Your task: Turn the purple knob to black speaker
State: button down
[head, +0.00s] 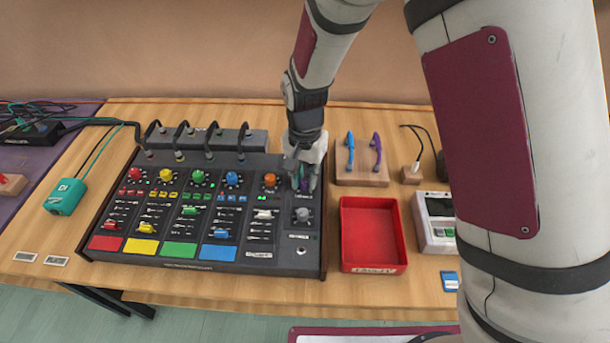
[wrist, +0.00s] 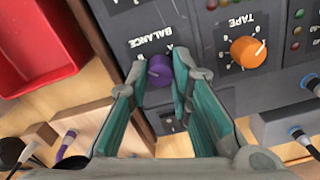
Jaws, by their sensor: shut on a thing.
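The purple knob (wrist: 158,70) sits on the mixing console (head: 146,207) under the printed word BALANCE, which appears upside down in the wrist view. A pale pointer line shows on its face, and small marks beside it are hard to read. In the head view the purple knob (head: 305,184) is mostly hidden by my gripper (head: 304,180). My gripper, also in the wrist view (wrist: 160,85), has its teal-padded fingers on either side of the knob and is shut on it. A dark object (head: 441,166) at the right is partly hidden by my arm; I cannot tell whether it is a speaker.
An orange knob (wrist: 248,52) labelled TAPE is beside the purple one. A red tray (head: 374,268) and a wooden block (head: 362,181) with blue and purple handles lie right of the console. Cables (head: 183,128) arch over its back. A pale device (head: 434,222) stands farther right.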

aim_at(305, 181)
jog(key=shift+m, duration=0.4)
jog(key=c, duration=1.4)
grip_release()
jog(key=shift+r, duration=0.1)
notch_tip(305, 181, up, 12)
jog(key=shift+f, duration=0.1)
